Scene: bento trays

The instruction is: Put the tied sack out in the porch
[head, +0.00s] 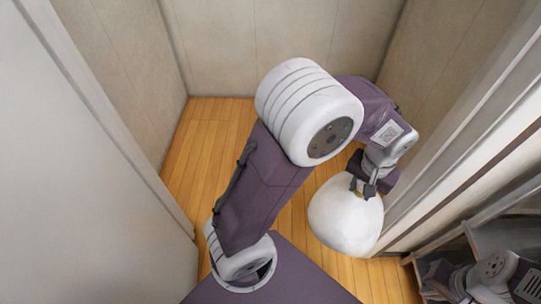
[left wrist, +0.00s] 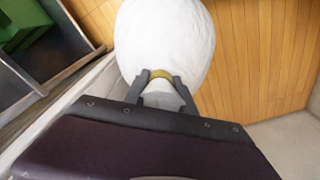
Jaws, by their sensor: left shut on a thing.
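The tied sack (head: 343,218) is white and rounded, with a yellow tie at its neck. My left gripper (head: 367,186) is shut on the sack's neck, and the sack hangs below it. In the left wrist view the sack (left wrist: 165,38) fills the upper middle, and its yellow tie (left wrist: 160,74) sits between the two fingers (left wrist: 160,88). The porch shows as a small walled space with a plank floor (head: 208,138). The sack appears over that floor, close to the right-hand door frame; its height cannot be told. My right arm is at the lower right, its jaws unclear.
A pale door or panel (head: 85,160) stands at the left, and a white door frame (head: 465,150) rises at the right beside the sack. Grey shelving (head: 490,232) is at the lower right. A green thing (left wrist: 22,25) shows in the left wrist view. Visible floor is clear.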

